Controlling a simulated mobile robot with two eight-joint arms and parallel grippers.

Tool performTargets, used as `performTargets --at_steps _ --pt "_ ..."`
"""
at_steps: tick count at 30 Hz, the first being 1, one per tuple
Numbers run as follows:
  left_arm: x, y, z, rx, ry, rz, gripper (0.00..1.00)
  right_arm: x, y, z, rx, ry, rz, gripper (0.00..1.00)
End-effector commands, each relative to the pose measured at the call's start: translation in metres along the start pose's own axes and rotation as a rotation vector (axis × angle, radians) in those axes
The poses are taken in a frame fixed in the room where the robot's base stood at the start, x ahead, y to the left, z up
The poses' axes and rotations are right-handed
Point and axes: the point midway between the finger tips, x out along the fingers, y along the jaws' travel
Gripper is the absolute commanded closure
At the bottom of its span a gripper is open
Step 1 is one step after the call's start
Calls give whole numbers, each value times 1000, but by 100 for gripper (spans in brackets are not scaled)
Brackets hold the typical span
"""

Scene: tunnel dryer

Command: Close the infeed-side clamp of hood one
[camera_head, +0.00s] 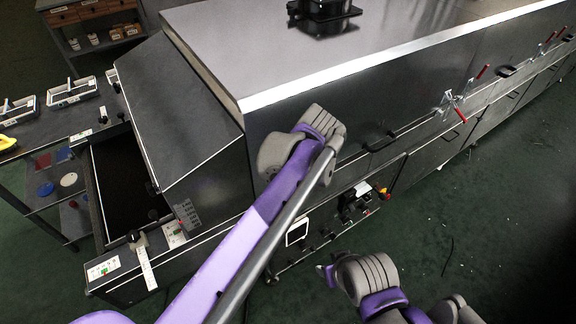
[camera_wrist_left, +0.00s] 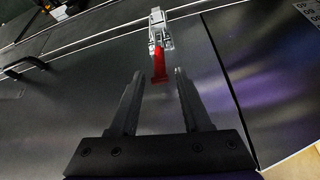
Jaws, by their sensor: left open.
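A metal toggle clamp (camera_wrist_left: 160,28) with a red handle (camera_wrist_left: 159,66) is at the top middle of the left wrist view, on a seam of the dark hood panel. My open left gripper (camera_wrist_left: 158,76) points at it. The red handle's end appears between the two fingertips, with gaps on both sides. In the head view my purple left arm hides this clamp and my left fingers. Hood one (camera_head: 350,95) is the long grey cover behind that arm. My right arm shows at the bottom of the head view, but its fingers cannot be made out.
A black bar handle (camera_head: 380,142) sits on the hood's front, right of my left arm. Other red-handled clamps (camera_head: 452,103) are further right along the seam. A switch panel (camera_head: 358,200) is below. The sloped infeed cover (camera_head: 178,110) is at left. Green floor at right is mostly clear.

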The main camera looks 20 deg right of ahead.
Motion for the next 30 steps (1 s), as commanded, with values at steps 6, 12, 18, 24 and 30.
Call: performTargets --at_steps 6,12,18,24,30 --pt "-41 0 1 1 -1 0 52 -1 0 0 0 0 0 50" --pt "-56 0 0 -1 -1 0 52 -1 0 -1 0 0 0 50" --pt "-58 0 0 -1 -1 -1 52 -1 0 -1 0 0 0 50" --pt "-58 0 0 -1 -1 -1 52 -1 0 -1 0 0 0 50" --pt "-57 0 0 -1 -1 -1 52 -1 0 -1 0 0 0 50"
